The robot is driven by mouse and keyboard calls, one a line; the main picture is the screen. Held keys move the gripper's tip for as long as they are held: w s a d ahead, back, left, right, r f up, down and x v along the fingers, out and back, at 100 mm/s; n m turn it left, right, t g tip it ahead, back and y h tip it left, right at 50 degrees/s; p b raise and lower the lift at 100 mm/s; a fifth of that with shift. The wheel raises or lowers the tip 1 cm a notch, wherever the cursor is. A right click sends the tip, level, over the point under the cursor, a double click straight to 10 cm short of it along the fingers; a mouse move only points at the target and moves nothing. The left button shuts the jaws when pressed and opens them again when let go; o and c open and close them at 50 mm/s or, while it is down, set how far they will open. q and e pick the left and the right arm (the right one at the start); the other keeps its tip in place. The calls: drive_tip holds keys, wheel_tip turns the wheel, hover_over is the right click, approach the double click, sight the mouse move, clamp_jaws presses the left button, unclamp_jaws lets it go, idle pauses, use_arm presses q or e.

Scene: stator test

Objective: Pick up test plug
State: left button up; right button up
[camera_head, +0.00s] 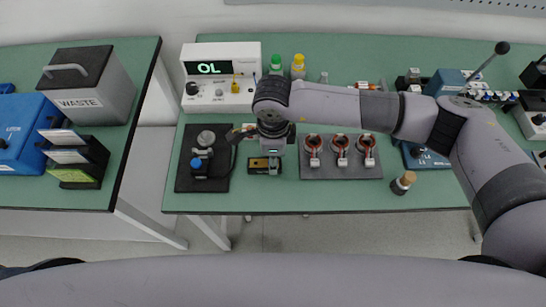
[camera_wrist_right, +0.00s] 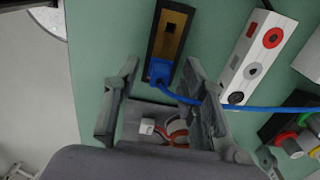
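The blue test plug (camera_wrist_right: 160,72) sits at the near end of a black holder with a brown inside (camera_wrist_right: 172,32) in the right wrist view. A blue cable (camera_wrist_right: 265,108) runs from it to the right, past one finger. My right gripper (camera_wrist_right: 162,66) is open, with the plug showing between its spread fingertips; contact cannot be told. In the head view my right gripper (camera_head: 272,150) points down at the table just behind a small black and yellow box (camera_head: 264,166), which looks like the same holder. The plug is not clear there. My left gripper is not in view.
Three copper stators (camera_head: 340,146) lie on a dark mat to the right. A black fixture plate (camera_head: 203,182) stands to the left. A meter reading OL (camera_head: 222,75) stands behind. The table's front edge is close.

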drive_tip(key=shift+c, duration=0.5)
clamp_jaws()
wheel_tip(320, 180, up, 20)
drive_tip(key=b, duration=0.4)
drive_tip(key=shift+b, duration=0.5)
